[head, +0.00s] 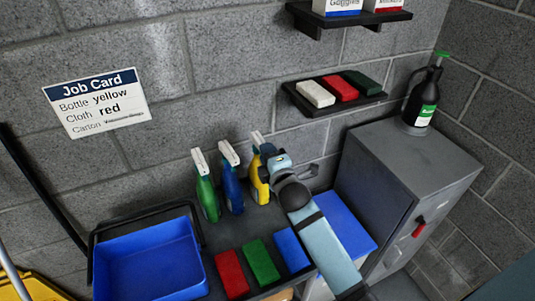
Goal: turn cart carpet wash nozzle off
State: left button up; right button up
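Three spray bottles with white nozzle heads stand in a row at the back of the cart: a green one (208,201), a blue one (234,195) and a yellow one (258,189). I cannot read which holds carpet wash. The job card (97,98) on the wall reads "Bottle yellow" and "Cloth red"; its carton line is unclear. My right gripper (270,155) is at the upper right side of the yellow bottle, by its nozzle head, and partly covers it. Its fingers are too small and overlapped to show contact or opening. My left gripper is out of view.
Red, green and blue cloths (231,273) lie along the cart's front. A blue bucket (150,262) is at left. A grey cabinet (408,160) bearing a black jug (424,98) stands at right. A shelf (330,105) with folded pads overhangs behind my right arm.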

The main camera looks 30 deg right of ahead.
jog(key=n+p, duration=0.4)
jog(key=n, duration=1.4)
jog(key=shift+n, duration=0.4)
jog(key=o, duration=0.5)
jog(key=shift+o, duration=0.2)
